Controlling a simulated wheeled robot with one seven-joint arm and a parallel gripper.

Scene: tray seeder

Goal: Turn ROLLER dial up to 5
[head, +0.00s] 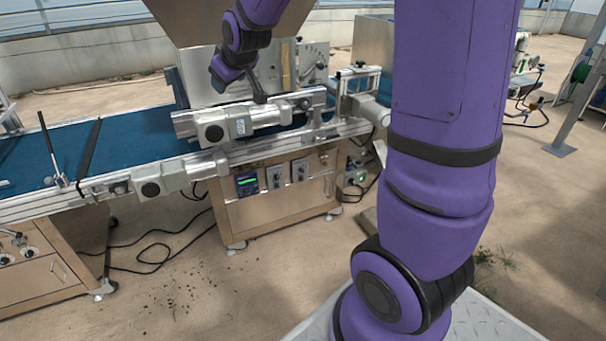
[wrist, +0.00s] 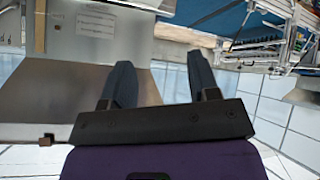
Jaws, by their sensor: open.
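The front panel below the belt carries a display unit (head: 247,184) and two small grey control boxes, a left one (head: 277,177) and a right one (head: 300,170). Their labels and settings are too small to read, so I cannot tell which is the ROLLER dial. My gripper (wrist: 160,72) is open, with two dark fingers apart and nothing between them. In the head view it is above the belt machine, near the hopper's metal plate and well above the front panel. No dial can be made out in the wrist view.
A blue conveyor belt (head: 138,127) runs across the machine. Grey motors (head: 213,133) jut out above the panel. A hopper (head: 190,18) hangs at the top. Another grey plate with a slotted scale (head: 314,62) stands behind. The floor in front of the panel is open, with cables.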

